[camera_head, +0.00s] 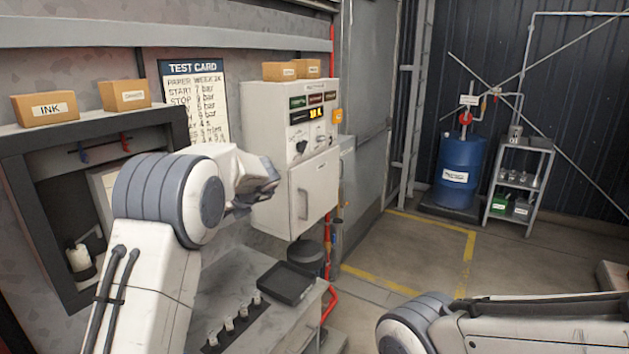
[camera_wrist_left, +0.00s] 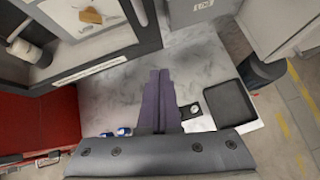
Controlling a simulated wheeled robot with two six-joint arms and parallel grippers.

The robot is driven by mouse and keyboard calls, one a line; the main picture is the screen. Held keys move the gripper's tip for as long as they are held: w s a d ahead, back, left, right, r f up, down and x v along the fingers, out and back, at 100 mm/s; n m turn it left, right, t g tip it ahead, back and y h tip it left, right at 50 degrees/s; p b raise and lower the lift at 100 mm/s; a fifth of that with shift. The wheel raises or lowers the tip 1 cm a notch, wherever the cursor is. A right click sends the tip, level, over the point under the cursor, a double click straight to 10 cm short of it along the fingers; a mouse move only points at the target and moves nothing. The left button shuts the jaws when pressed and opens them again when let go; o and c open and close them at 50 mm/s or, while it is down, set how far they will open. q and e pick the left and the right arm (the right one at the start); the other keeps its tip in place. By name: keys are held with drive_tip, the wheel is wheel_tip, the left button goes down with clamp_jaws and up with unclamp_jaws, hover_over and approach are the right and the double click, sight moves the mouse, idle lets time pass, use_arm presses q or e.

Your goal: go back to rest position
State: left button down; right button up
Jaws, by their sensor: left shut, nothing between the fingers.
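My left arm comes in from the left in the head view and is raised in front of the wall. Its gripper (camera_head: 262,187) is in front of the white control cabinet (camera_head: 291,110), apart from the bench below. In the left wrist view the two dark fingers of this gripper (camera_wrist_left: 160,75) lie together, shut, with nothing held. They point over the grey bench top (camera_wrist_left: 205,65). My right arm shows at the lower right of the head view, stretched toward the right edge. Its gripper is outside the frame.
A black tray (camera_head: 286,283) and a strip of several small pegs (camera_head: 232,322) lie on the bench. A dark recessed box (camera_head: 40,160) is at left. A red pipe (camera_head: 329,265) runs beside the bench. A blue drum (camera_head: 459,170) and a shelf (camera_head: 519,185) stand far back, with open floor before them.

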use_arm(q)
drive_tip(key=d+r+m+t+h, duration=0.35)
drive_tip(key=m+t, duration=0.25)
drive_tip(key=m, duration=1.1)
drive_tip(key=s+d+f+m+g+h, duration=0.1)
drive_tip(key=s+d+f+m+h, duration=0.15)
drive_tip(key=s+d+m, duration=0.35)
drive_tip(key=s+d+f+m+g+h, duration=0.15)
drive_tip(key=s+f+m, duration=0.25)
drive_tip(key=m, duration=0.4)
drive_tip(key=s+d+f+m+g, duration=0.1)
drive_tip(key=s+f+m+g, duration=0.3)
drive_tip(key=s+m, duration=0.55)
drive_tip(key=s+d+f+m+g, duration=0.1)
drive_tip(key=s+f+m+g, duration=0.35)
drive_tip(key=s, duration=0.85)
drive_tip(key=s+d+r+m+h, duration=0.1)
drive_tip(key=s+d+r+m, duration=0.3)
drive_tip(key=s+d+m, duration=0.3)
drive_tip(key=s+d, duration=0.5)
drive_tip(key=s, duration=0.1)
drive_tip(key=shift+d+r+m+g, duration=0.2)
drive_tip(key=shift+d+m+g, duration=0.1)
drive_tip(key=shift+d+m, duration=0.1)
drive_tip(key=shift+h, duration=0.25)
